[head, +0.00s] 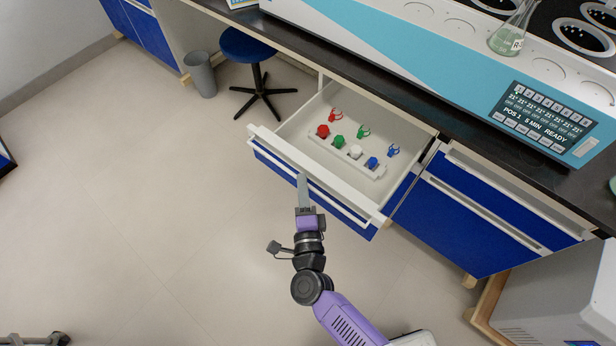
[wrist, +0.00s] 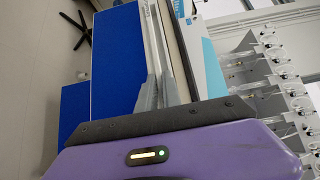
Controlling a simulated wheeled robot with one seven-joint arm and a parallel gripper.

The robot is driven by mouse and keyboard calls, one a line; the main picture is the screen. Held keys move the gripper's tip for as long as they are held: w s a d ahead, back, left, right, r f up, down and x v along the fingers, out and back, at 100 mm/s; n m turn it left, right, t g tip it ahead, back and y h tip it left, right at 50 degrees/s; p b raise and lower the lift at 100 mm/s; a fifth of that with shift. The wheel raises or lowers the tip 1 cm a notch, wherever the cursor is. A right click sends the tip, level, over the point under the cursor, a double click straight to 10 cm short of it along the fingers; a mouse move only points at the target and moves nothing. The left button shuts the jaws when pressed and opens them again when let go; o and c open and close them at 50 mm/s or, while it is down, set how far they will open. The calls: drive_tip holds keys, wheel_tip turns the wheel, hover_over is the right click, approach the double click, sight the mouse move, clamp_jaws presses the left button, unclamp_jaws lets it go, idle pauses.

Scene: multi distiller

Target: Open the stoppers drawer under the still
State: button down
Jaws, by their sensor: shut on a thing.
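The stoppers drawer (head: 377,219) is pulled well out under the dark bench top. Inside it, a white rack holds a red stopper (head: 323,130), a green stopper (head: 338,141), a white stopper (head: 356,151) and a blue stopper (head: 372,162). The still (head: 420,70), white and teal with a dark display, stands on the bench above. My gripper (head: 302,178) is at the drawer's front, shut on its white handle bar (head: 340,205). The wrist view shows my gripper's grey fingers (wrist: 157,80) close together at the pale bar, beside the blue drawer front (wrist: 115,60); the exact contact is hard to see.
Small red, green and blue clips (head: 363,131) lie behind the rack. A closed blue cabinet (head: 475,220) is right of the drawer. A blue stool (head: 247,46) and grey bin (head: 200,75) stand at the back left.

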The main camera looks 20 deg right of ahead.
idle(0.3)
drive_tip(key=c, duration=1.5)
unclamp_jaws()
drive_tip(key=shift+s+a, duration=0.2)
drive_tip(key=shift+s, duration=1.1)
drive_tip(key=shift+s+a, duration=0.25)
drive_tip(key=shift+s, duration=1.05)
drive_tip(key=shift+s+a, duration=0.2)
drive_tip(key=shift+s, duration=1.1)
drive_tip(key=s+a+r+n+t+y, duration=0.1)
drive_tip(key=s+r+n+t+y, duration=0.15)
drive_tip(key=r+n, duration=0.6)
drive_tip(key=s+d+r+n+g, duration=0.1)
drive_tip(key=s+d+r+n, duration=0.2)
drive_tip(key=s, duration=0.5)
drive_tip(key=s+d+r+n+g+p, duration=0.1)
drive_tip(key=s+d+r+n+g, duration=0.1)
drive_tip(key=s+d+r+n, duration=0.2)
drive_tip(key=s+d+r+n+g, duration=0.2)
drive_tip(key=s+d+r+n, duration=0.2)
drive_tip(key=s+d, duration=0.3)
drive_tip(key=shift+f+g+p+v, duration=0.15)
drive_tip(key=shift+p+v, duration=0.05)
drive_tip(key=shift+v, duration=1)
drive_tip(key=shift+f+g+p+v, duration=0.1)
drive_tip(key=shift+p+v, duration=0.1)
drive_tip(key=shift+v, duration=1)
